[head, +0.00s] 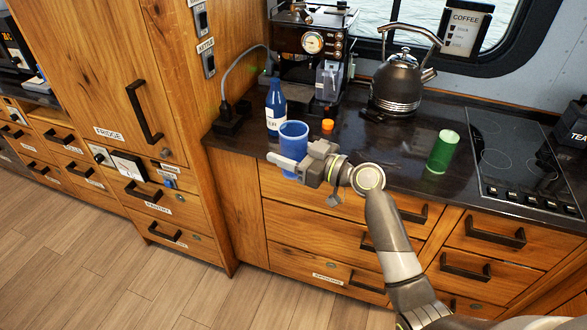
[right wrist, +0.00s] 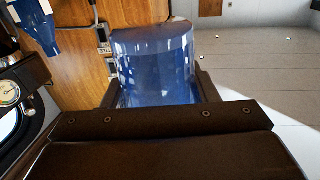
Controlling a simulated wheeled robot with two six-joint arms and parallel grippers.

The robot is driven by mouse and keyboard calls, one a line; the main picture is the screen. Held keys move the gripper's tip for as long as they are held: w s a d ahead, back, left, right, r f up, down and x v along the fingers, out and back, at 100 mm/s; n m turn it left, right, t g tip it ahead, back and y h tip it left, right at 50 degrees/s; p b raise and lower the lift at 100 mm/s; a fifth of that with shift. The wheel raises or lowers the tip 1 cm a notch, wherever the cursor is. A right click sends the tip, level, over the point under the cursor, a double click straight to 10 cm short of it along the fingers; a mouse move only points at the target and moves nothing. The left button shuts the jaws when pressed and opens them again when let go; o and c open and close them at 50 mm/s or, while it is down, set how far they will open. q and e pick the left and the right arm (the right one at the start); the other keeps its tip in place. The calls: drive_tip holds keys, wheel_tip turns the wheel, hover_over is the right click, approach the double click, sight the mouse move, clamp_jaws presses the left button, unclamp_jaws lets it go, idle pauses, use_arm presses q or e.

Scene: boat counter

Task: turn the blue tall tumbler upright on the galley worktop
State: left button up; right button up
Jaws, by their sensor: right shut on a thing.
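The blue tall tumbler (head: 294,133) is in my right gripper (head: 290,163) at the front edge of the galley worktop (head: 395,160). It looks about upright in the head view, with its round end up. Its lower part overlaps the drawer fronts below the edge, so I cannot tell whether it touches the worktop. In the right wrist view the tumbler (right wrist: 153,62) sits between the two dark fingers (right wrist: 156,92), which are shut on its sides. My left gripper is not in view.
A coffee machine (head: 309,45) and a kettle (head: 397,88) are at the back. A green tumbler (head: 442,152) stands to the right, beside the hob (head: 510,150). The worktop between is clear.

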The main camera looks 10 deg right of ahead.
drive_tip(key=a+r+m+t+h, duration=0.2)
drive_tip(key=a+r, duration=0.1)
drive_tip(key=r, duration=1)
drive_tip(key=a+r+m+t+h, duration=0.2)
drive_tip(key=a+r+h, duration=0.1)
drive_tip(key=r, duration=1)
drive_tip(key=s+f+n+g+y, duration=0.4)
drive_tip(key=s+f+g, duration=0.3)
drive_tip(key=f, duration=0.6)
drive_tip(key=s+f+n+g+y, duration=0.5)
drive_tip(key=s+f+n+g, duration=0.2)
drive_tip(key=s+f, duration=0.3)
drive_tip(key=shift+d+f+g+y, duration=0.3)
drive_tip(key=shift+f+g, duration=0.1)
drive_tip(key=shift+f, duration=1)
drive_tip(key=shift+d, duration=0.1)
drive_tip(key=s+d+f+m+t+h, duration=0.2)
drive_tip(key=d+m+t+h, duration=0.7)
drive_tip(key=d+t, duration=0.5)
drive_tip(key=shift+s+d+m+t, duration=0.3)
drive_tip(key=shift+s+m, duration=0.2)
drive_tip(key=shift+m, duration=0.5)
